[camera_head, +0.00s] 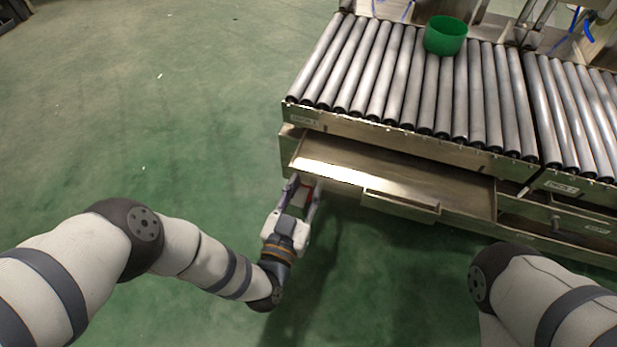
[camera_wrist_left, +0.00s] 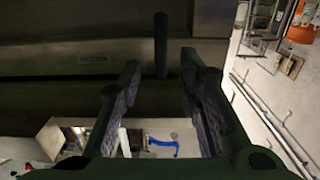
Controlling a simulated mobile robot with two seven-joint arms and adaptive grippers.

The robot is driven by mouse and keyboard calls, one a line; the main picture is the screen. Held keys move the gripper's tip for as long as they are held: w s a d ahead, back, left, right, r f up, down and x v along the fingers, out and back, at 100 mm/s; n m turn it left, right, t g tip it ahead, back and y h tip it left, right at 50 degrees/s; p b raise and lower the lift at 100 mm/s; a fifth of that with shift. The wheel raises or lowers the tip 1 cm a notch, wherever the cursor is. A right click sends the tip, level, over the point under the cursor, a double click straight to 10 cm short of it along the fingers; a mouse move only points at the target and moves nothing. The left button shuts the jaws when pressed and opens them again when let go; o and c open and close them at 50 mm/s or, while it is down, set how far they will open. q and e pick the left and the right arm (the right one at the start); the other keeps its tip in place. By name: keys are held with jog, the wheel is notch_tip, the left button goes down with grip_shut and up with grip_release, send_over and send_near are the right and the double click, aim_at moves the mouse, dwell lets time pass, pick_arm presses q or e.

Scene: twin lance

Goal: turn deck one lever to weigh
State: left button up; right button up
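The deck one roller conveyor (camera_head: 400,80) stands at the upper right, with a label plate (camera_head: 305,119) on its left front. My left gripper (camera_head: 305,187) is at the left front corner of its frame, below the roller bed. In the left wrist view the gripper's fingers (camera_wrist_left: 160,85) are spread apart with nothing clamped between them. A dark upright bar (camera_wrist_left: 160,45), which looks like the lever, stands beyond the gap, in front of a metal panel with a small plate (camera_wrist_left: 93,59). Contact with it cannot be told.
An open drawer (camera_head: 390,178) juts from the front of deck one, close to my left gripper. A green bowl (camera_head: 445,36) sits on the rollers. A second roller deck (camera_head: 575,110) adjoins at right, with a knob (camera_head: 555,223) below. Green floor at left is clear.

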pick_arm(q)
jog(key=shift+b+x, duration=0.45)
jog(key=shift+x, duration=1.05)
grip_shut()
jog(key=shift+n, duration=0.3)
jog(key=n, duration=0.5)
jog(key=n+b, duration=0.1)
jog(key=n, duration=0.5)
jog(key=d+r+n, duration=0.1)
jog(key=n, duration=0.5)
jog(key=shift+s+d+r, duration=0.1)
jog(key=shift+s, duration=0.15)
jog(key=shift+n+b, duration=0.3)
